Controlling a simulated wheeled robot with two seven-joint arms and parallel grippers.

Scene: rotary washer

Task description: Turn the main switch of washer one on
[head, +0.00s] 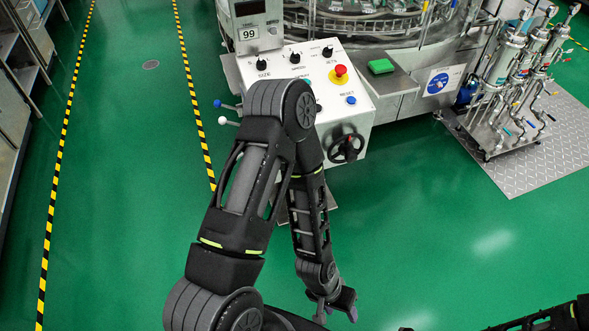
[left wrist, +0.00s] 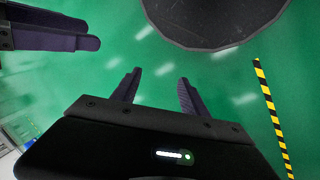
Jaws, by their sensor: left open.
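The washer's light control box (head: 361,113) stands at the upper middle of the head view. On its front face is a black rotary switch (head: 347,148), the likely main switch. My left gripper (head: 337,311) is open and empty, low over the floor, well below and apart from the switch. In the left wrist view its two fingers (left wrist: 159,88) are spread with green floor between them. What seem to be my right gripper's fingers (left wrist: 62,33) show at upper left there; their opening is unclear. My right arm (head: 550,318) enters the head view at lower right.
The box top carries black knobs, a red emergency button (head: 340,71) and a blue button (head: 351,100). A green block (head: 381,66) lies beside it. A pump rack (head: 510,85) stands on a metal plate at right. Green floor in front is clear.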

